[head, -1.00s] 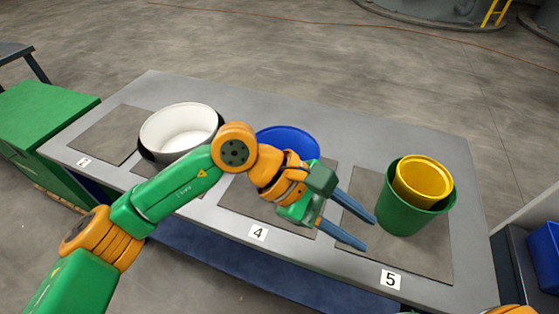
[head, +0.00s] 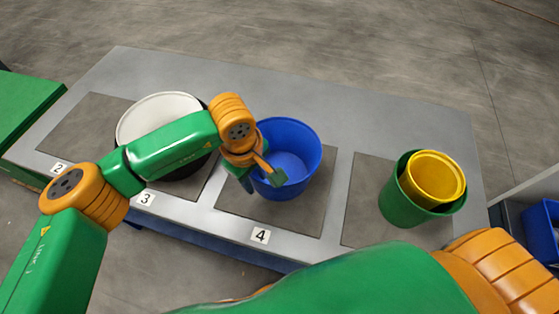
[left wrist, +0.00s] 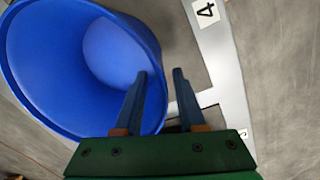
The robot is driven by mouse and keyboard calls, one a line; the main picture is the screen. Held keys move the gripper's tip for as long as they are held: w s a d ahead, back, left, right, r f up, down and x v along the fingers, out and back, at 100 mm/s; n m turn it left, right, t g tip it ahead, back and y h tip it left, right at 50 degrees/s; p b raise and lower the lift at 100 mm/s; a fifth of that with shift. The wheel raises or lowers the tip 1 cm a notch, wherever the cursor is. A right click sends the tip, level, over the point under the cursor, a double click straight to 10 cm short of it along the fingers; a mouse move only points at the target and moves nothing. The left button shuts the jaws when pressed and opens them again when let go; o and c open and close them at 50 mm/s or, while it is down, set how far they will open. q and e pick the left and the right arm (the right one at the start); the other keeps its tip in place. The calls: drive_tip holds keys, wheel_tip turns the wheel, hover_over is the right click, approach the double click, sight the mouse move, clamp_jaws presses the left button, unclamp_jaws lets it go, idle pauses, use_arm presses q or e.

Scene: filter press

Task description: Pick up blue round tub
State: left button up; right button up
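The blue round tub (head: 300,140) stands upright and open on the mat marked 4, partly covered by my left gripper in the head view. It also fills the upper left of the left wrist view (left wrist: 40,60). My left gripper (head: 262,180) is at the tub's near left side. In the left wrist view the two fingers (left wrist: 160,74) are apart, one in front of the tub's inside and one outside, with the rim wall between them. I cannot tell whether either finger touches it. My right gripper is not in view; my right arm crosses the lower right.
A white tub (head: 150,112) in a dark one stands left on mat 3. A yellow tub (head: 437,175) nested in a green tub (head: 400,206) stands right. Mat 2 (head: 85,130) is bare. The grey table's (head: 250,75) far strip is clear.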

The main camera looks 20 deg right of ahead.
use_arm(q)
drive_tip(key=shift+s, duration=0.15)
clamp_jaws()
drive_tip(key=shift+r, duration=0.1)
idle(1.1)
